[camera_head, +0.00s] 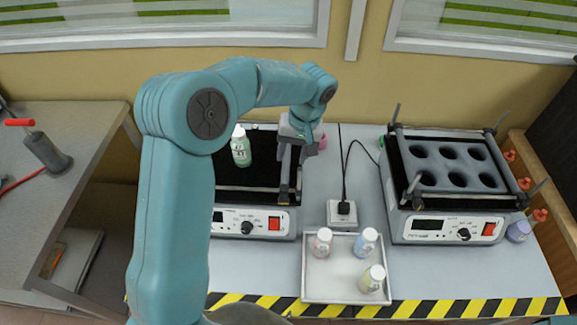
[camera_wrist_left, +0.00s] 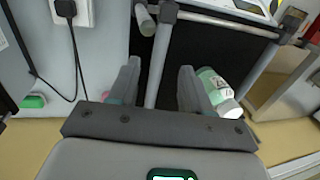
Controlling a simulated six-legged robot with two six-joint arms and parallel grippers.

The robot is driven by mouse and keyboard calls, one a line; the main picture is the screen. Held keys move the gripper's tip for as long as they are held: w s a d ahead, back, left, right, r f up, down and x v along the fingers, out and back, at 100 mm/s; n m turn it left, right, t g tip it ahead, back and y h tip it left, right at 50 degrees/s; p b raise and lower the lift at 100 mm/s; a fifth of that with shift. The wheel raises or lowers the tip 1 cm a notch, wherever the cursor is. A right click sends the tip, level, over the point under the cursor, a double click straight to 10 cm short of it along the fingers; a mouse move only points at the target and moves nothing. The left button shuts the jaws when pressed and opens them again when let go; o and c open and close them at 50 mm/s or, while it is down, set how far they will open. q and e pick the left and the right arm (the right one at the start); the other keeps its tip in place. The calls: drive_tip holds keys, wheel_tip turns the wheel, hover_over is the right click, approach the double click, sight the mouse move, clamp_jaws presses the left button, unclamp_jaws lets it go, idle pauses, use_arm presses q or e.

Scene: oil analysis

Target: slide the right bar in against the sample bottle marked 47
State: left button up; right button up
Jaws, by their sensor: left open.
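The sample bottle (camera_head: 241,149), green with a white cap and a small numbered label, is on the black platform of the left shaker (camera_head: 228,178). It also shows in the left wrist view (camera_wrist_left: 216,86), beside one finger. The right bar (camera_head: 284,178) is a grey rod along the platform's right side, with bare black platform between it and the bottle. My left gripper (camera_head: 298,143) is open over the bar's far part. In the left wrist view the bar (camera_wrist_left: 160,55) runs between the fingers of my left gripper (camera_wrist_left: 158,85); contact cannot be told. My right gripper is not in view.
A white tray (camera_head: 313,284) with three bottles is at the front middle. A power socket (camera_head: 342,212) and cable lie right of the left shaker. A second shaker (camera_head: 440,225) with a holed rack stands at the right. My left arm covers the left shaker's left side.

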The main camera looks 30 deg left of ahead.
sight(286, 172)
use_arm(q)
drive_tip(key=f, duration=0.4)
drive_tip(key=s+a+f+p, duration=0.1)
drive_tip(key=shift+s+a+f, duration=0.1)
drive_tip(key=shift+f, duration=0.3)
drive_tip(key=shift+w+f, duration=0.25)
drive_tip(key=shift+f, duration=0.3)
drive_tip(key=shift+s+r, duration=0.1)
drive_tip(key=shift+s, duration=0.1)
drive_tip(key=shift+c, duration=0.7)
drive_tip(key=shift+w, duration=0.15)
clamp_jaws()
